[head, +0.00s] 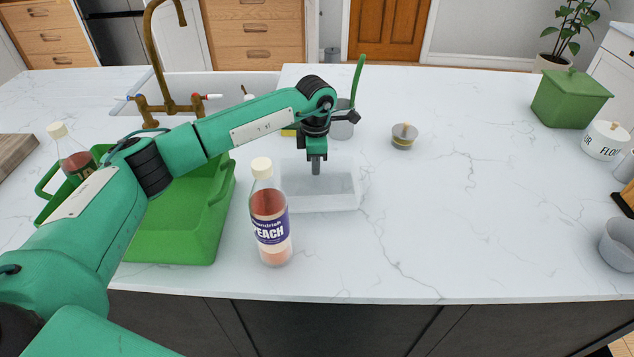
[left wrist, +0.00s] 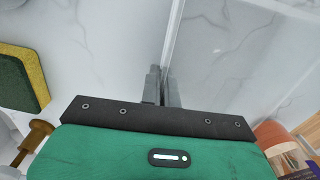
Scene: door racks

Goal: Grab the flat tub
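The flat tub (head: 335,201) is a shallow, clear, see-through box on the white marble counter, just behind and right of the peach bottle. In the left wrist view the tub (left wrist: 235,70) fills the upper right, its wall running up from between the fingers. My left gripper (head: 316,170) points down at the tub's far side. Its fingers (left wrist: 163,87) are close together with the thin tub wall between them, so it looks shut on that wall. Whether the tub is lifted at all is hard to tell. My right gripper is not in view.
A peach bottle (head: 270,225) stands close in front-left of the tub. A green tray (head: 190,235) lies left, under my arm. A sponge (left wrist: 22,77) and a grey cup (head: 342,128) are behind. A small lidded jar (head: 404,136) stands back right. The counter's right middle is clear.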

